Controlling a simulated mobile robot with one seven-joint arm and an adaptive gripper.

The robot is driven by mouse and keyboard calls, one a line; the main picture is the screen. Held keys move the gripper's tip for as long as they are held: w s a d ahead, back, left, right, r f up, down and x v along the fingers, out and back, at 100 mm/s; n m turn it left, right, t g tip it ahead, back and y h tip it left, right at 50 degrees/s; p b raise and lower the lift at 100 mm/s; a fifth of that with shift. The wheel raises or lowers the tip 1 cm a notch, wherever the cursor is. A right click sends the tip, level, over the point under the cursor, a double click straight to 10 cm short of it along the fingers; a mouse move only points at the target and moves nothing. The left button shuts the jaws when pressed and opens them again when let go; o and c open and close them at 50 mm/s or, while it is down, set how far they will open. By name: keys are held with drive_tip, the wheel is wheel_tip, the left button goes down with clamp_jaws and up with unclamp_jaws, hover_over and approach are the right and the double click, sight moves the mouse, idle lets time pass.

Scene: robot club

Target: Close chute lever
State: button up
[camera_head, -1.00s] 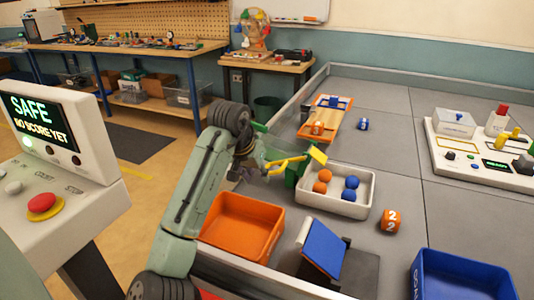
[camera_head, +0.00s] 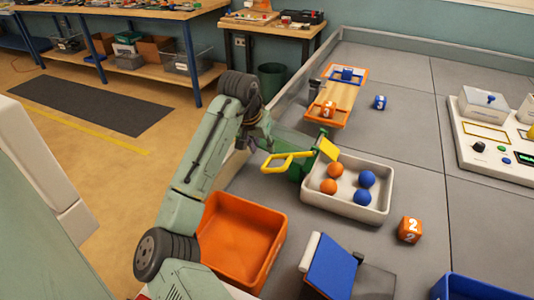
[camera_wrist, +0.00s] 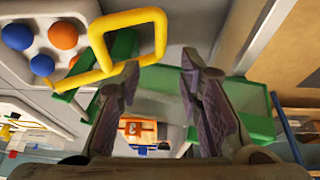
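The chute lever is a yellow rectangular loop handle (camera_head: 296,155) on a green chute (camera_head: 300,170), beside the white ball tray. It sticks out to the left, toward my gripper (camera_head: 262,142). In the wrist view the yellow loop (camera_wrist: 127,15) is large at upper left, with the green chute (camera_wrist: 165,80) behind the fingers. My gripper (camera_wrist: 160,64) is open, with nothing between its fingers. The left fingertip overlaps the loop's lower right corner in the picture; I cannot tell if they touch.
A white tray (camera_head: 345,209) holds orange and blue balls. An orange bin (camera_head: 240,235) stands below my forearm. A blue tilted panel (camera_head: 330,265) is in front. An orange-framed ramp (camera_head: 341,95) stands behind. Cubes (camera_head: 410,229) lie on the grey table.

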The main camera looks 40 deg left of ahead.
sight(268, 159)
drive_tip(key=p+x, duration=0.1)
drive_tip(key=x, duration=0.6)
drive_tip(key=shift+w+f, duration=0.1)
drive_tip(key=shift+f, duration=0.15)
drive_tip(key=shift+c, duration=0.4)
clamp_jaws()
drive_tip(key=shift+a, duration=0.1)
